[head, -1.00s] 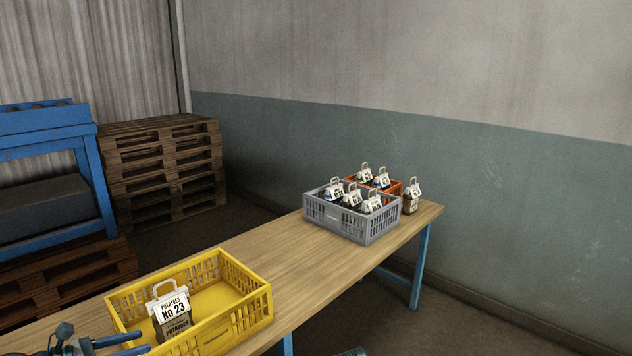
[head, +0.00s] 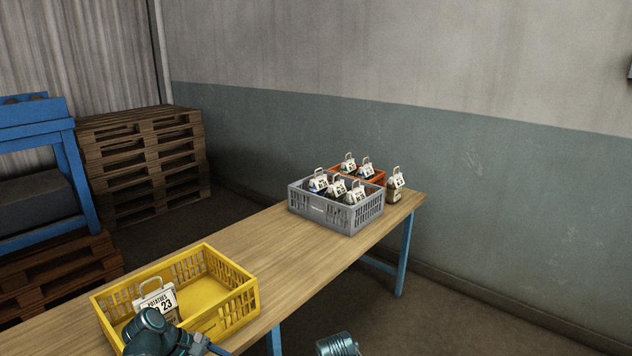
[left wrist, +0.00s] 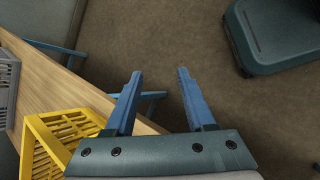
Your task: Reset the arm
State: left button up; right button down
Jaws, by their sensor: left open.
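My left gripper (left wrist: 159,74) is open and empty in the left wrist view, its blue fingers above the floor beside the table's edge. In the head view my left wrist covers the lower part of a potato sack (head: 158,300) labelled No 23, which stands in the yellow crate (head: 258,306). The crate also shows at the lower left of the left wrist view (left wrist: 40,150). A teal part of my own body shows at the bottom of the head view; my right gripper's fingers are not visible.
On the wooden table (head: 270,243), a grey crate (head: 298,205) and an orange crate (head: 376,178) hold several labelled sacks. Another sack (head: 394,188) stands on the table to their right. Stacked pallets (head: 145,165) stand behind. The table middle is clear.

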pick_arm(q)
jog(key=s+d+f+m+g+y+p, duration=0.1)
jog(key=s+d+m+y, duration=0.3)
jog(key=d+m, duration=0.3)
jog(key=s+d+f+m+g+y+p, duration=0.1)
jog(key=s+d+m+y, duration=0.3)
jog(key=d+m, duration=0.4)
jog(key=shift+s+m+y, duration=0.35)
jog(key=shift+m+y, duration=0.05)
jog(key=shift+m, duration=1.1)
